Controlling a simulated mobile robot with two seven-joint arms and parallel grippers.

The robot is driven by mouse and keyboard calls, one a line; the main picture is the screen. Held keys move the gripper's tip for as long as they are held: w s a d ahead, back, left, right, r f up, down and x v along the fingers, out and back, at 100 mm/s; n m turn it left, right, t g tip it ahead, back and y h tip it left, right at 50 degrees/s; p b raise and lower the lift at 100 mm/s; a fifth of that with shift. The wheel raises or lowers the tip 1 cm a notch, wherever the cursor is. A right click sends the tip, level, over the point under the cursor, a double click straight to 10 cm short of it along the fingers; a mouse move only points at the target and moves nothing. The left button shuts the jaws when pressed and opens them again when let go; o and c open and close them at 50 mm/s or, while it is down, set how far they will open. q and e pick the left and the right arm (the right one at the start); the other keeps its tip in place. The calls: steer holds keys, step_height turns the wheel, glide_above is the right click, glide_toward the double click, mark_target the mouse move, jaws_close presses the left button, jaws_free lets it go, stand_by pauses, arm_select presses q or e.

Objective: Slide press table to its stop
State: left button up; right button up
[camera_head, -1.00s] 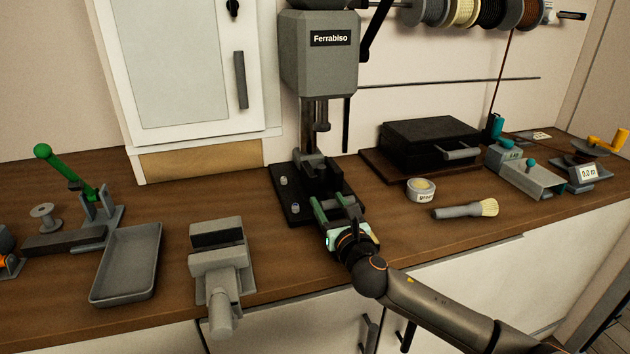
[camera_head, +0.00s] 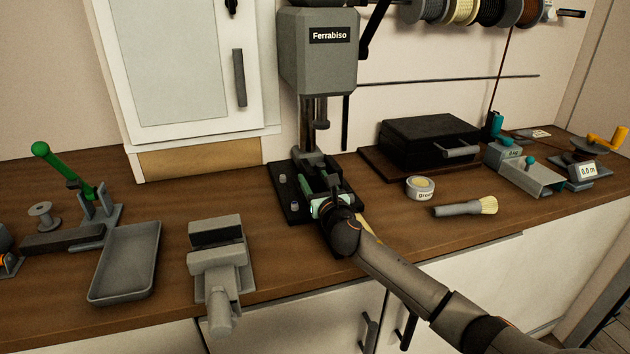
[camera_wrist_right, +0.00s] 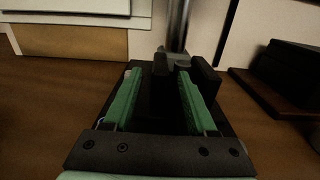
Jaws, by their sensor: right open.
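The drill press marked Ferrabiso (camera_head: 318,60) stands at the back of the bench. Its dark press table (camera_head: 290,206) lies on the bench under the head, with small grey knobs on its left part. My right gripper (camera_head: 322,183) is over the front of the table, below the spindle. In the right wrist view the two green fingers (camera_wrist_right: 158,92) are apart, with dark table parts (camera_wrist_right: 160,65) between and beyond their tips. I cannot tell whether the fingers touch them. My gripper and forearm hide the table's front right. My left gripper is not in view.
A grey vise (camera_head: 217,262) and a grey tray (camera_head: 125,262) stand left of the press. A round tin (camera_head: 420,189), a brush (camera_head: 465,208) and a black case (camera_head: 430,142) lie to the right. The bench between vise and press is clear.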

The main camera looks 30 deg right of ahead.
jaws_close()
stand_by(1.3)
